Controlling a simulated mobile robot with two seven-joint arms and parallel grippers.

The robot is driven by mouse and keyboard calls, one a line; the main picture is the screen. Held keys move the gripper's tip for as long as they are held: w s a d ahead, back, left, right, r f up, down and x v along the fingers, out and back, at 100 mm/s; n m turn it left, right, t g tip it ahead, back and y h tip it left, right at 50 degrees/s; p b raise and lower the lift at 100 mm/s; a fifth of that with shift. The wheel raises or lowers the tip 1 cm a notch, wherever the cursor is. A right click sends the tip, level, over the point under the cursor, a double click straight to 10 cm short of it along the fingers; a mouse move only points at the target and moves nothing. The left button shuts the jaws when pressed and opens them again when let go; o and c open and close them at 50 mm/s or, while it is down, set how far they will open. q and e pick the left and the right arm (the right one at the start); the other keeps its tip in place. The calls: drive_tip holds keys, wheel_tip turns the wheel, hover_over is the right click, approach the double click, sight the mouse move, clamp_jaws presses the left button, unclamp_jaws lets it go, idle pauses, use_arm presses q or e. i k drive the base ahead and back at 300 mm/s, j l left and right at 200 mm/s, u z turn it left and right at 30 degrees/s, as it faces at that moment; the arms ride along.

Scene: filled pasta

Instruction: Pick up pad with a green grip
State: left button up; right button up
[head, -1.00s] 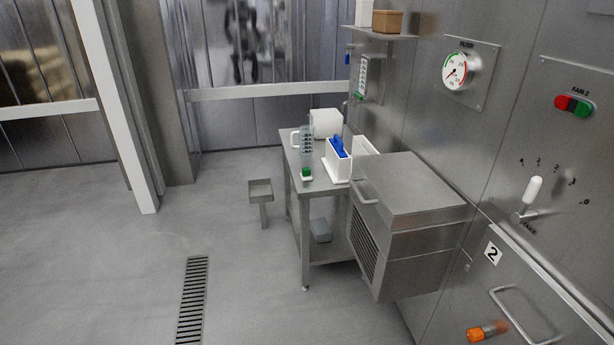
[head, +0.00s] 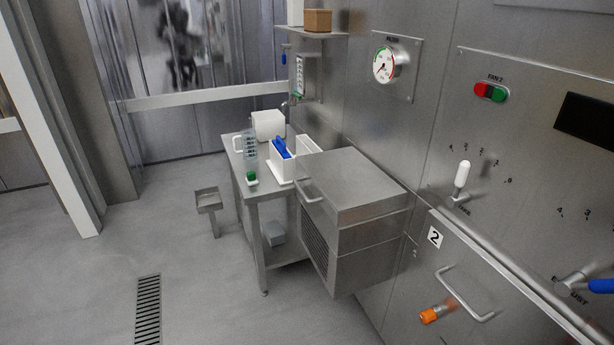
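A small white piece with a green top (head: 251,178), which looks like the pad with a green grip, sits at the near left corner of the steel table (head: 258,201). It is small in the head view, so its exact shape is hard to tell. A clear jug with dark marks (head: 250,147) stands right behind it. A white holder with a blue item (head: 281,150) in it stands to its right. Neither of my grippers is in view.
A steel cabinet (head: 352,180) juts from the wall right of the table. A small steel stand (head: 208,200) is left of the table. The floor in front is free, with a drain grate (head: 148,310).

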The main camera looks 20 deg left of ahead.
sight(251, 179)
drive_tip(key=i+j+z, duration=0.15)
drive_tip(key=j+z, duration=0.25)
drive_tip(key=i+j+z, duration=0.1)
drive_tip(key=j+z, duration=0.3)
drive_tip(key=i+j+z, duration=0.1)
drive_tip(key=j+z, duration=0.35)
drive_tip(key=j, duration=0.3)
drive_tip(key=j+z, duration=0.25)
drive_tip(key=j, duration=1.2)
drive_tip(key=k+j+z, duration=0.1)
drive_tip(key=j, duration=0.45)
drive_tip(key=k+j, duration=0.1)
drive_tip(key=j, duration=0.5)
drive_tip(key=z, duration=0.05)
